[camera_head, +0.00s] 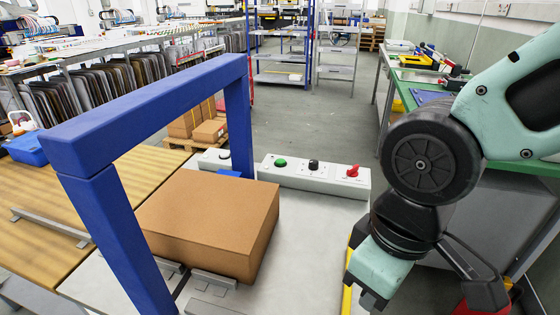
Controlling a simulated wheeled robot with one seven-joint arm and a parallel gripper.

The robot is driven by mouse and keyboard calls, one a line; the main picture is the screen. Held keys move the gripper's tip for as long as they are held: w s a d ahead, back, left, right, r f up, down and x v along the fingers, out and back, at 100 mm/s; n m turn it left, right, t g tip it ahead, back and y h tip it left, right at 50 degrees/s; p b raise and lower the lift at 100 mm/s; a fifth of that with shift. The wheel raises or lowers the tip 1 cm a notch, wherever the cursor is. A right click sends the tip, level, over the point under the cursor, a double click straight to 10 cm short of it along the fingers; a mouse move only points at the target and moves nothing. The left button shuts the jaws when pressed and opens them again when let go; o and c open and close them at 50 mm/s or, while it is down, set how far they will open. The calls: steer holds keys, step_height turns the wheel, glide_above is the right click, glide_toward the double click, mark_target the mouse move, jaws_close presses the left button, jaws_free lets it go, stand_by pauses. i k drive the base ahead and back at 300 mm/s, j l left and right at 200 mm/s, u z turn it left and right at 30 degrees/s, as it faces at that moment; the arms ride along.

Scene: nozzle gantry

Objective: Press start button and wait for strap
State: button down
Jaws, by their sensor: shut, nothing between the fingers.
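A blue strapping arch (150,105) stands over a steel-topped table. A closed brown cardboard box (207,217) lies partly under the arch. I see no strap around the faces of the box in view. Behind the box, a pale control box (333,182) carries a green button (280,163), a black knob (313,165) and a red switch (352,171). My gripper (368,293) is shut and empty at the lower right, pointing down, in front of and right of the control box and apart from it. Its fingertips are small and partly hidden.
A wooden-topped table (120,190) adjoins on the left. A green-topped workbench (423,77) stands at the right. The grey floor (300,118) behind the controls is clear.

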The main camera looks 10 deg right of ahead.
mark_target(280, 162)
steer(key=j+z, duration=0.35)
steer(key=j, duration=1.1)
